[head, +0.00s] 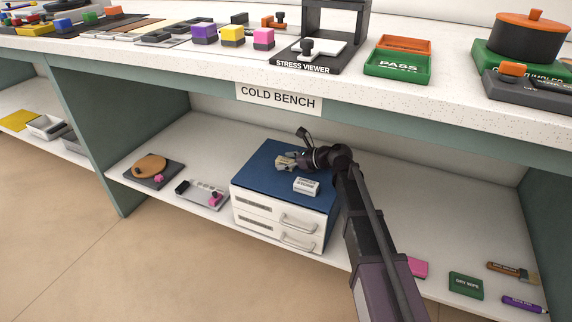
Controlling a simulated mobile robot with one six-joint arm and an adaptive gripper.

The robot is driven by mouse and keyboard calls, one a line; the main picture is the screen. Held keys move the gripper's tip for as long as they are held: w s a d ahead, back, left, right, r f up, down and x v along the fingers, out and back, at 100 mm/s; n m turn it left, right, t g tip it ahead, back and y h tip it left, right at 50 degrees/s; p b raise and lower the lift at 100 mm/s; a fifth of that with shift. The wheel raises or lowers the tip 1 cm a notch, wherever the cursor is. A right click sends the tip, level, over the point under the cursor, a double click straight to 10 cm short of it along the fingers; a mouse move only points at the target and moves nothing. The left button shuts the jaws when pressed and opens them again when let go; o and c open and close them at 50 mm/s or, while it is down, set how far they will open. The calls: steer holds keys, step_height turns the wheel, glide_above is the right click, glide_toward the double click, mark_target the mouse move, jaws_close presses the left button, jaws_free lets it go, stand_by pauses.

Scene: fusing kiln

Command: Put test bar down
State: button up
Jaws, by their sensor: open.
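My gripper (284,162) is low over the blue top of a white two-drawer cabinet (262,164) on the shelf under the bench. It is small here and reads as open, with its fingers pointing left. A pale patch shows at the fingertips; I cannot tell whether it is part of the fingers or a separate small piece. I cannot make out a test bar for certain. A small white block with dark lettering (306,186) lies on the blue top, just in front of the gripper and apart from it.
Left of the cabinet are a dark board with a round brown disc (151,167) and a grey tray (203,194). A green cloth packet (466,285) and a brush (512,271) lie at right. The bench (190,60) overhangs the shelf.

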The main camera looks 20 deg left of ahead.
mark_target(285, 160)
jaws_close()
steer(key=shift+r, duration=0.15)
stand_by(0.4)
step_height(285, 160, up, 3)
steer(key=p, duration=0.3)
steer(key=shift+r+p, duration=0.2)
steer(key=shift+p, duration=0.1)
steer(key=s+d, duration=0.3)
steer(key=s, duration=0.1)
steer(key=s+d+r+p, duration=0.1)
steer(key=s+d, duration=0.2)
steer(key=d, duration=0.1)
steer(key=s+d, duration=0.4)
steer(key=shift+s+r, duration=0.15)
steer(key=shift+s, duration=0.15)
